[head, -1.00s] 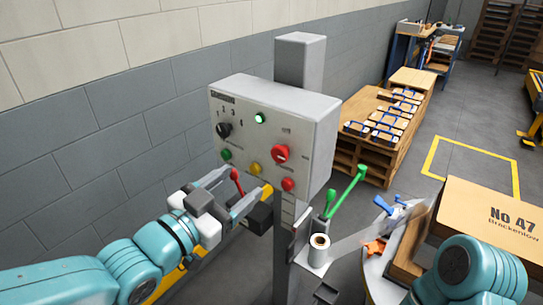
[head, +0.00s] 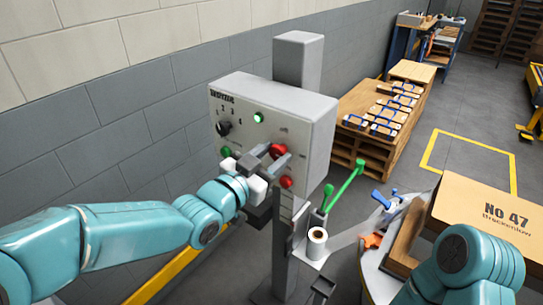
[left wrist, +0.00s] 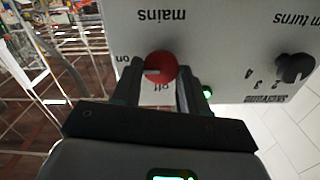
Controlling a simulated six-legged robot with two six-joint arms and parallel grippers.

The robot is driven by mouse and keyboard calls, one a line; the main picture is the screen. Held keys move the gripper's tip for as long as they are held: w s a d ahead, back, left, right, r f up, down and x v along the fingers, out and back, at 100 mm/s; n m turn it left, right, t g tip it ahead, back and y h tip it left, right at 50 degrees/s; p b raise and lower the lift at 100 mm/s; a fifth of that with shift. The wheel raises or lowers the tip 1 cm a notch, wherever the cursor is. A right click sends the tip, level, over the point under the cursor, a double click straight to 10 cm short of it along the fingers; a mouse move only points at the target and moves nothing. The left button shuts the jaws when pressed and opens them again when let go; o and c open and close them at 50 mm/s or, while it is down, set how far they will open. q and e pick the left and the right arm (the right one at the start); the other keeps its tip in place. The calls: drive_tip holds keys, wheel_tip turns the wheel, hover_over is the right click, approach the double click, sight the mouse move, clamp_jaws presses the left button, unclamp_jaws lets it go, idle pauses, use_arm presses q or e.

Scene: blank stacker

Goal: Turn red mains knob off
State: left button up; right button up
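The red mains knob (head: 278,150) is on the front of the grey control box (head: 300,105). In the left wrist view the knob (left wrist: 161,66) has its pale mark pointing left, toward the "on" label; "off" is printed below it. My left gripper (head: 270,157) is at the knob, with one finger on each side. In the left wrist view its fingers (left wrist: 159,82) are open, with narrow gaps beside the knob; I cannot tell whether either touches it. My right gripper is out of view.
A black selector knob (head: 223,129), a green button (head: 226,152) and a red button (head: 286,182) are on the same panel. Green-handled tools (head: 345,188) stand below right. A carton (head: 490,215) is at the right. The wall is behind.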

use_arm(q)
drive_tip(key=c, duration=0.5)
drive_tip(key=shift+o, duration=0.2)
drive_tip(key=shift+f, duration=0.1)
drive_tip(key=n+b, duration=0.2)
drive_tip(key=shift+n, duration=0.4)
drive_tip(key=shift+n+b, duration=0.35)
drive_tip(key=shift+n, duration=0.55)
drive_tip(key=n, duration=0.2)
drive_tip(key=shift+w+a+n, duration=0.1)
drive_tip(key=shift+n, duration=0.3)
drive_tip(key=n, duration=1)
drive_tip(key=shift+a+f, duration=0.1)
drive_tip(key=shift+n, duration=0.4)
